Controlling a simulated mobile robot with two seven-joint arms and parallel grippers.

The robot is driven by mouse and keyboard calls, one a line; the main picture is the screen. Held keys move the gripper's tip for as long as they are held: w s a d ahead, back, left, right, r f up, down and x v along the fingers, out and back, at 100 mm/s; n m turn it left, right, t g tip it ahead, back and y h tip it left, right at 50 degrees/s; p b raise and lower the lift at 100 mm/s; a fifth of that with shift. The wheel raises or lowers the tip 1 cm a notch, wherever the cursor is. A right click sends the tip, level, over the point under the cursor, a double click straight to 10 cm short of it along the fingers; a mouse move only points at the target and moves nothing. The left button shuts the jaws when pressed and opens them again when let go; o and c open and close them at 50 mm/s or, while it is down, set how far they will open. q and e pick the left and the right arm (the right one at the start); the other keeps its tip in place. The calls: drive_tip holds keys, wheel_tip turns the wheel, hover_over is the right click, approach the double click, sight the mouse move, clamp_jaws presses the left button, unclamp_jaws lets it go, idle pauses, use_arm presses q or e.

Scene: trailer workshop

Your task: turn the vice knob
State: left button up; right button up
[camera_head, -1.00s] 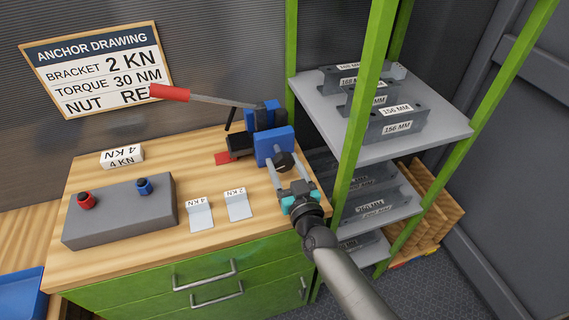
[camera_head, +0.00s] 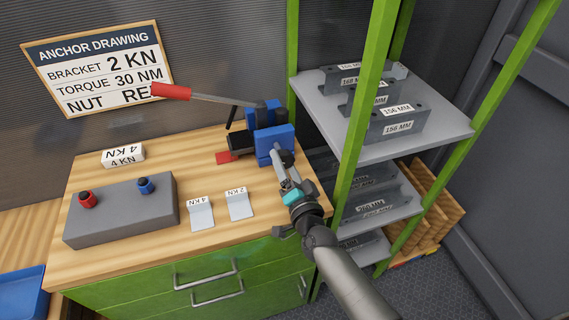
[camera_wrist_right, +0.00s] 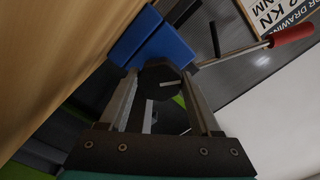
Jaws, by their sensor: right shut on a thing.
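The blue vice (camera_head: 275,142) stands at the back right of the wooden workbench. Its dark vice knob (camera_head: 288,158) faces the front. My right gripper (camera_head: 282,158) is shut on the knob, with its fingers pointing at the vice. In the right wrist view, the black knob (camera_wrist_right: 161,82) with a pale mark sits between the two grey fingers of my gripper (camera_wrist_right: 160,88), in front of the blue jaw (camera_wrist_right: 150,38). The fingers partly hide the knob in the head view. My left gripper is not in view.
A red-handled lever (camera_head: 170,91) reaches left above the bench. A green-posted shelf (camera_head: 455,130) with grey brackets stands close on the right. A grey box (camera_head: 120,212) with red and blue knobs and several labelled pieces (camera_head: 240,204) lie left of my arm.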

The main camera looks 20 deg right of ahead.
drive_tip(key=shift+s+f+m, duration=0.15)
drive_tip(key=shift+f+m, duration=0.1)
drive_tip(key=shift+m, duration=0.35)
drive_tip(key=shift+a, duration=0.1)
drive_tip(key=o, duration=1.2)
drive_tip(key=shift+s+r, duration=0.15)
drive_tip(key=shift+o, duration=0.8)
drive_tip(key=shift+r, duration=0.1)
drive_tip(key=s, duration=1.5)
drive_tip(key=shift+d+p, duration=0.35)
drive_tip(key=shift+p, duration=0.1)
